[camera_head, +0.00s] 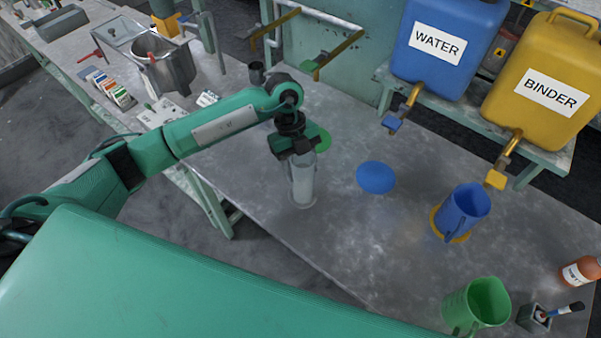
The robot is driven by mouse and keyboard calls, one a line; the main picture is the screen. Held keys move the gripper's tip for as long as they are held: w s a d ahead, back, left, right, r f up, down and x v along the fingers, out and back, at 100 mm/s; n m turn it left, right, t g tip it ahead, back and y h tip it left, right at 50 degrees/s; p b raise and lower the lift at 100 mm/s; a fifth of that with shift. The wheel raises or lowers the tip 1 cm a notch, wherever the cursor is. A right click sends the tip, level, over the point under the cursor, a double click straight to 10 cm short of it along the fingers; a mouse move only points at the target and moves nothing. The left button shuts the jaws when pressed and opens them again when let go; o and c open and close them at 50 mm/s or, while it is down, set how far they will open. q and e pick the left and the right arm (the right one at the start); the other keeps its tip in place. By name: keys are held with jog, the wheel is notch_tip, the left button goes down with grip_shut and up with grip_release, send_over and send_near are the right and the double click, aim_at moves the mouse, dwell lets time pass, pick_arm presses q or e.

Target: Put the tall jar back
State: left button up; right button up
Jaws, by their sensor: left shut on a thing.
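The tall jar (302,183) is a clear, narrow cylinder, upright over the grey table near its front edge. My left gripper (297,156) is above it, pointing down and shut on its upper part. The gripper hides the jar's rim. I cannot tell whether the jar's base touches the table or hangs just above it. A green round mark (322,140) lies just behind and right of the gripper, partly hidden by it. A blue round mark (376,177) lies bare to the right. My right gripper is not in view.
A blue jug (462,211) stands on a yellow mark (437,222). A green jug (478,303), a small grey holder (533,317) and an orange-brown bottle (580,271) are at right front. Water (437,45) and binder (548,90) tanks stand behind, their taps overhanging the table. A metal pot (165,65) is back left.

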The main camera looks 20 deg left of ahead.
pick_arm(q)
notch_tip(320, 180, down, 4)
jog(key=shift+r+p, duration=0.2)
jog(key=shift+p, duration=0.25)
jog(key=shift+f, duration=0.2)
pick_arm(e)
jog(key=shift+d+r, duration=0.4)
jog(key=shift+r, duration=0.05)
pick_arm(q)
jog(key=shift+f, duration=0.1)
jog(key=o, duration=1.4)
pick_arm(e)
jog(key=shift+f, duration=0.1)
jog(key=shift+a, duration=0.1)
